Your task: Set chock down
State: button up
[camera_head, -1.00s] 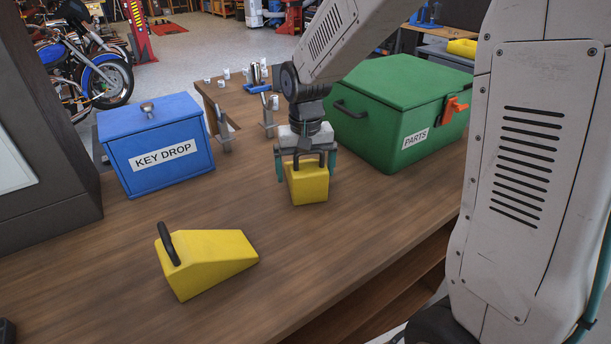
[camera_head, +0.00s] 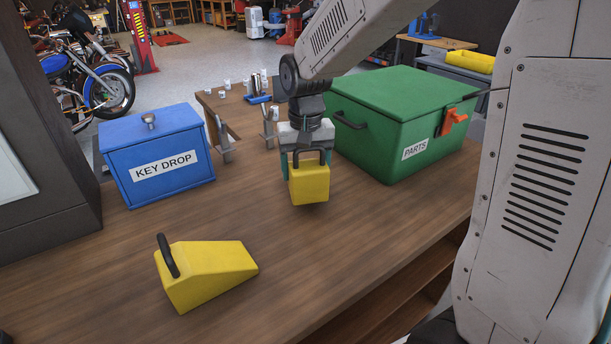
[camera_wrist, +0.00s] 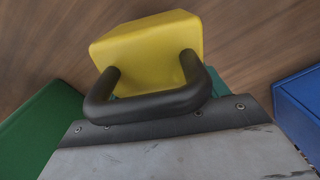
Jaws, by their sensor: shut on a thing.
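My gripper (camera_head: 306,165) is shut on a yellow chock (camera_head: 310,186) with a black handle, between the blue and green boxes. The chock hangs upright over the wooden bench (camera_head: 230,220); a dark shadow lies under it, and I cannot tell how large the gap is. In the wrist view the held chock (camera_wrist: 150,50) shows with its black handle close to the gripper, and wood behind it. A second yellow chock (camera_head: 210,270) with a black handle lies on the bench at the front left, apart from my gripper.
A blue KEY DROP box (camera_head: 158,165) stands to the left and a green PARTS box (camera_head: 400,120) to the right, close to my gripper. Metal brackets (camera_head: 222,140) stand at the bench's back edge. The bench front between the chocks is clear.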

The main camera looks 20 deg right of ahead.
jog(key=s+a+r, duration=0.1)
jog(key=s, duration=1.5)
jog(key=shift+a+r, duration=0.35)
jog(key=shift+a, duration=0.05)
